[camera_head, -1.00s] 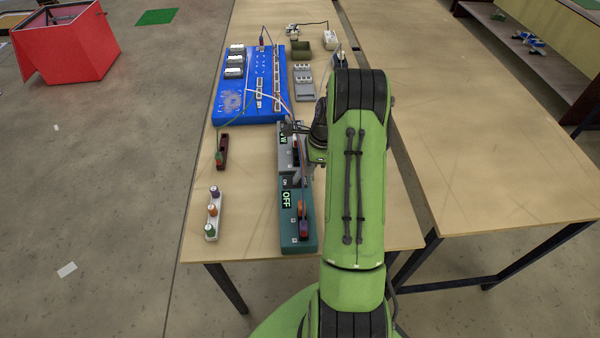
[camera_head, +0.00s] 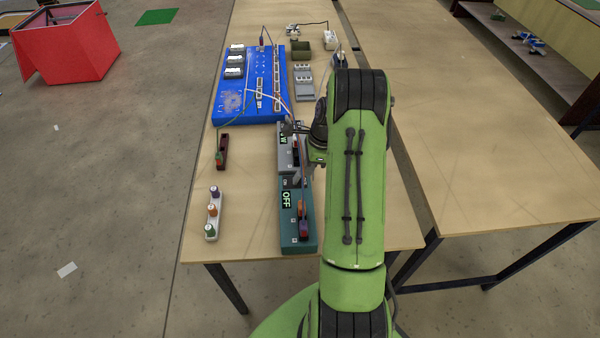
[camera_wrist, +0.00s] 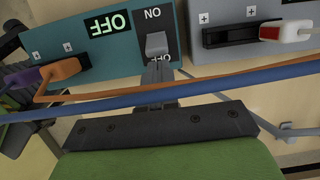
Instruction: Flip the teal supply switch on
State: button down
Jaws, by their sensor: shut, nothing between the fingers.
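The teal supply box (camera_head: 290,240) stands at the front of the table, its display (camera_head: 286,199) reading OFF. In the wrist view the teal box (camera_wrist: 50,42) shows upside down, with the same OFF display (camera_wrist: 108,24). Its grey switch lever (camera_wrist: 156,42) sits on a dark plate between an ON label and a partly hidden OFF label. My gripper (camera_wrist: 158,70) is shut and empty, its tips right at the lever, on the OFF-label side. I cannot tell whether they touch. In the head view my arm largely hides the gripper.
Blue (camera_wrist: 220,82) and orange (camera_wrist: 250,67) cables cross in front of my fingers. A grey box (camera_wrist: 230,15) with a red-and-white plug (camera_wrist: 289,30) adjoins the teal one. A blue board (camera_head: 232,105) lies behind; a connector rack (camera_head: 212,222) stands left.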

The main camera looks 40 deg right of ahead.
jog(key=shift+w+a, duration=0.35)
jog(key=shift+a, duration=0.4)
jog(key=shift+s+d+p, duration=0.3)
jog(key=shift+d, duration=0.2)
jog(key=w+a+p+v, duration=0.1)
jog(key=p+v, duration=0.4)
jog(key=v, duration=0.1)
jog(key=shift+r+p, duration=0.4)
jog(key=shift+r, duration=0.2)
